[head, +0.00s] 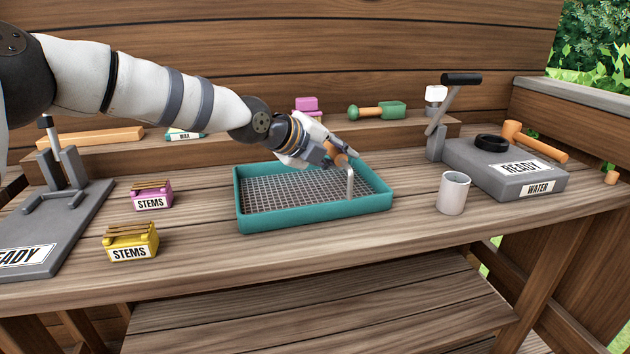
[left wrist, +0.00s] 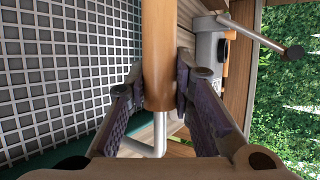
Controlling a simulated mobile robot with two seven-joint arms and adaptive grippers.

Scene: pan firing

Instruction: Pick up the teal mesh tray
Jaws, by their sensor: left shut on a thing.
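The teal mesh tray (head: 315,210) sits on the wooden bench in the middle of the head view, with a grey wire grid inside its teal walls. A wooden grip on a bent metal rod (head: 350,183) rises at the tray's right part. My left gripper (head: 340,156) is over the tray's right side, shut on this wooden handle. In the left wrist view the handle (left wrist: 158,55) stands between the two fingers, with the mesh (left wrist: 60,70) to its left. I see no clear gap under the tray. My right gripper is not in view.
Pink (head: 152,194) and yellow (head: 131,240) stems boxes stand left of the tray. A pale cup (head: 453,193) and a grey READY water stand (head: 505,165) are to the right. A raised shelf with several items runs behind. The bench front is clear.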

